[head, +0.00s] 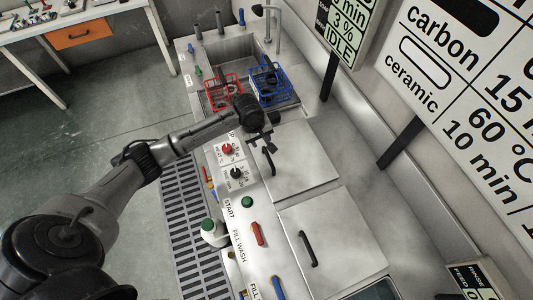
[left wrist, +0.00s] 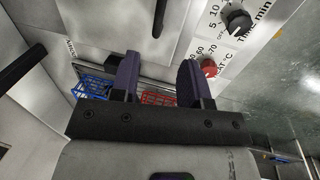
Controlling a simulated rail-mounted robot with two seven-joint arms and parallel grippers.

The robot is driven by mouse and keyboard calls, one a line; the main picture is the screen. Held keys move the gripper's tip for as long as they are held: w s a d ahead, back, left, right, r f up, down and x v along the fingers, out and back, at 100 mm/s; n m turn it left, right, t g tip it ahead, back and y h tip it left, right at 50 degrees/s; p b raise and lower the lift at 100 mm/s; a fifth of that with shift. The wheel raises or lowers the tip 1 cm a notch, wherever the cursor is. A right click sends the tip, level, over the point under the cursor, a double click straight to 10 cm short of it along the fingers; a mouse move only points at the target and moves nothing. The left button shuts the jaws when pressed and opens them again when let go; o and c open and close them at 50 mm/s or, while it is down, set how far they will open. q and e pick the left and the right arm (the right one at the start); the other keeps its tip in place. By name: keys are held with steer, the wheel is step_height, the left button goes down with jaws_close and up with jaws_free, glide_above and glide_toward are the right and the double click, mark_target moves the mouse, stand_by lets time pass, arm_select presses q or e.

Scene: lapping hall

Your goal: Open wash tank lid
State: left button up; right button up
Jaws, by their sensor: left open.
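Two flat steel lids lie shut on the bench in the head view: a far lid (head: 302,163) beside the knob panel and a near lid (head: 345,240) beside the FILL WASH label. Each has a black bar handle; the far handle (head: 268,159) is partly covered by my gripper. I cannot tell for sure which lid is the wash tank's. My left gripper (head: 264,142) is open above the far lid's edge, close to that handle. In the left wrist view its fingers (left wrist: 157,80) are apart with a black handle (left wrist: 160,18) ahead of them, not between them. My right gripper is not in view.
A panel with a red knob (head: 227,149) and a black knob (head: 236,173) sits beside the far lid. Red (head: 222,92) and blue (head: 268,83) wire baskets stand by the sink behind the gripper. A green button (head: 246,202) and a red lever (head: 258,233) are nearer.

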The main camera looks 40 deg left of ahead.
mark_target(268, 156)
arm_select(q)
steer(key=f, duration=0.3)
steer(key=w+f+b, duration=0.1)
steer(key=f, duration=0.3)
steer(key=w+d+f, duration=0.1)
steer(key=f, duration=0.3)
steer(key=shift+w+f+b, duration=0.1)
steer(key=shift+f+b, duration=0.25)
steer(key=shift+f, duration=0.45)
steer(key=shift+d+f, duration=0.1)
jaws_close()
